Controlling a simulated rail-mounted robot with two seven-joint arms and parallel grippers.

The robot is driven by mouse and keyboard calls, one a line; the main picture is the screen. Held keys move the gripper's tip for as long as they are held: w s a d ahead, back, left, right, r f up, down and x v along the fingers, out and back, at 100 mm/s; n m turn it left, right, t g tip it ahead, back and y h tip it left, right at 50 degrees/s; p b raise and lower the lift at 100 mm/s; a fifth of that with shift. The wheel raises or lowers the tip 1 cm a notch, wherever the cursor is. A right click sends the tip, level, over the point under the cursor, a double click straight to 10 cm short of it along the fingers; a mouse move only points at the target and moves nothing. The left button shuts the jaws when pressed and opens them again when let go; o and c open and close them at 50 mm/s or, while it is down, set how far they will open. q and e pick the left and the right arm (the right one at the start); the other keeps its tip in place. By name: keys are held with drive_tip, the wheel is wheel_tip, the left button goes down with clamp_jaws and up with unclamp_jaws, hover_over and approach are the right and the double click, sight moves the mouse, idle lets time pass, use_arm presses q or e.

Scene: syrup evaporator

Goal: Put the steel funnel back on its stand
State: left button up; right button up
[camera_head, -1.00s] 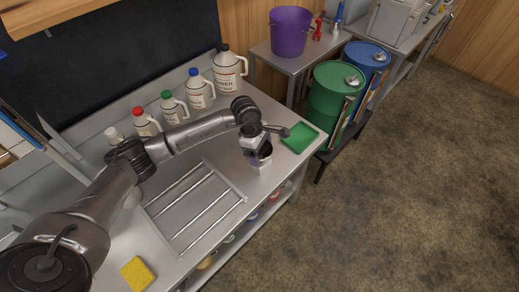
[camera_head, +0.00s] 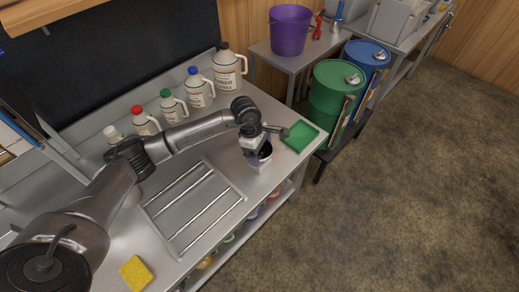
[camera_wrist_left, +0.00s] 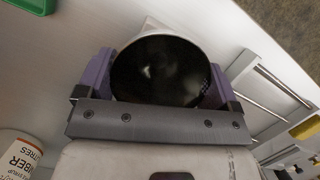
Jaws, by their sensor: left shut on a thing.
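The round dark-mouthed thing I take to be the steel funnel (camera_head: 265,151) is at my left gripper, near the front right of the steel table. In the left wrist view its wide dark opening (camera_wrist_left: 160,72) faces the camera, between two purple finger pads. My left gripper (camera_wrist_left: 155,78) is shut on it; in the head view the gripper (camera_head: 257,153) is low over the table. A pale shape shows behind the rim in the wrist view; I cannot tell whether it is the funnel's lower part or the stand. My right gripper is not in view.
A slatted rack (camera_head: 195,208) lies to the left of the gripper, and a green tray (camera_head: 300,136) to the right. Several jugs line the table's back. A yellow sponge (camera_head: 137,272) lies at the near end. Green (camera_head: 331,95) and blue drums stand beyond the table.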

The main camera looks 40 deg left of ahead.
use_arm(q)
drive_tip(key=o, duration=0.7)
drive_tip(key=shift+r+p, duration=0.3)
drive_tip(key=shift+r, duration=0.05)
wheel_tip(320, 180, up, 6)
drive_tip(key=p, duration=0.4)
drive_tip(key=shift+r, duration=0.15)
idle(0.4)
idle(0.9)
